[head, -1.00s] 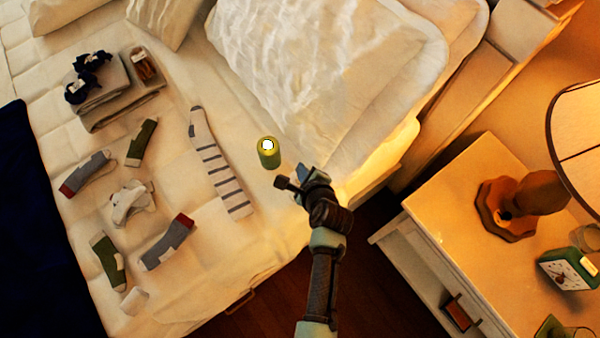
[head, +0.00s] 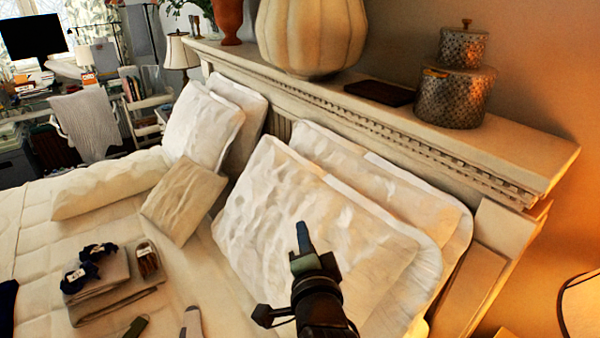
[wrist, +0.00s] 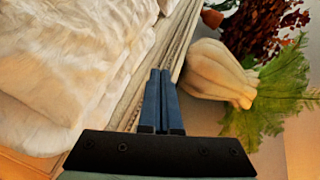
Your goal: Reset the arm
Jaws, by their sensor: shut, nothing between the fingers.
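My gripper (head: 302,236) is raised in front of the large white pillows on the bed in the head view, pointing up. In the wrist view its two blue fingers (wrist: 160,90) lie side by side, shut with nothing between them. It appears clear of the bedding and holds nothing. The arm below it runs out of the bottom of the head view.
A white pillow (head: 260,210) lies behind my gripper, against the headboard (head: 400,135). A pale ribbed vase (head: 312,35) and patterned tins (head: 455,95) stand on the headboard shelf. Folded grey cloths (head: 95,275) and socks lie at the lower left. A lampshade (head: 580,305) is at the lower right.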

